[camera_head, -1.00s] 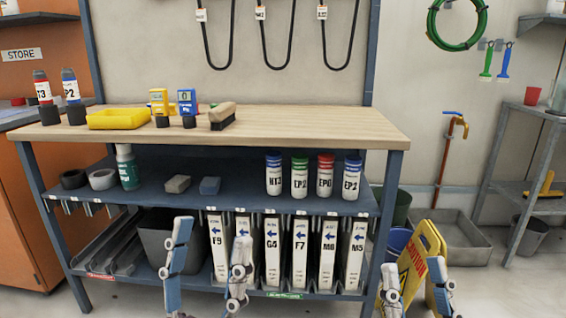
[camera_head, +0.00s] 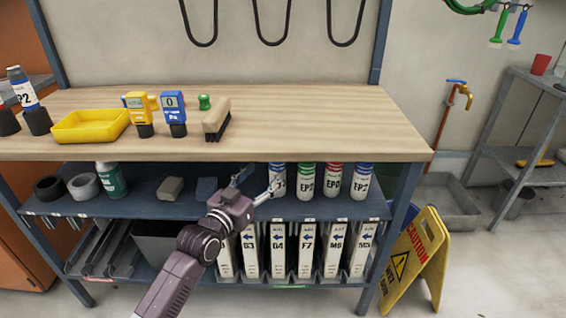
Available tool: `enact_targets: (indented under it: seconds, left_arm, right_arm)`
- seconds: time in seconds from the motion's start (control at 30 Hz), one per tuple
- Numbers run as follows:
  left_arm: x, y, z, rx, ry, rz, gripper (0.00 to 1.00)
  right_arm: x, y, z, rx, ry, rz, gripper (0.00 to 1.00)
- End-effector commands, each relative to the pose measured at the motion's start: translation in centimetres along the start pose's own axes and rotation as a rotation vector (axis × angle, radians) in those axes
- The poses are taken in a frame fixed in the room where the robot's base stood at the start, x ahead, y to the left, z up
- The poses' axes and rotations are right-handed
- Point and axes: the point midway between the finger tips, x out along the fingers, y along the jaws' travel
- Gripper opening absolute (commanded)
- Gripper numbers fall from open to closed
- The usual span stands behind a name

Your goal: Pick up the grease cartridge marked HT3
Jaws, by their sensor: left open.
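The HT3 grease cartridge (camera_head: 277,172) stands upright on the shelf under the workbench, leftmost in a row of similar white cartridges. My right gripper is not in view.
Cartridges marked EP2 (camera_head: 306,181), EP0 (camera_head: 333,181) and another EP2 (camera_head: 360,182) stand to the right. The wooden bench top (camera_head: 320,125) overhangs the shelf. Labelled filter boxes (camera_head: 307,250) stand below. A yellow caution sign (camera_head: 414,263) is at the right.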

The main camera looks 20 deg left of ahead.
Motion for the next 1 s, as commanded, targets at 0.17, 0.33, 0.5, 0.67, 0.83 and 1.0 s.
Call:
enact_targets:
  seconds: [0.17, 0.33, 0.5, 0.67, 0.83, 1.0]
  left_arm:
    - [1.4, -0.2, 0.3, -0.002, -0.007, -0.001, 0.57]
    - [2.9, -0.2, 0.3, -0.001, -0.006, 0.000, 0.57]
    - [4.7, -0.5, 0.6, 0.000, -0.005, -0.001, 0.57]
    - [6.7, -0.6, 0.7, -0.002, -0.005, 0.000, 0.57]
    - [7.8, -0.6, 0.7, 0.000, -0.006, -0.001, 0.57]
    - [7.8, -0.6, 0.6, 0.000, -0.006, 0.000, 0.57]
  right_arm:
    - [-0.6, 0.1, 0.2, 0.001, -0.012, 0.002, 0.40]
    - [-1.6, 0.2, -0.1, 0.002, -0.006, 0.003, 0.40]
    - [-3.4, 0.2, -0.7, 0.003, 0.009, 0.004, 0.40]
    - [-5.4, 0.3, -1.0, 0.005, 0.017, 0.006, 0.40]
    - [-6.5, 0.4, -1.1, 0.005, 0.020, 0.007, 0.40]
    - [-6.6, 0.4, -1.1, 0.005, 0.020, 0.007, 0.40]
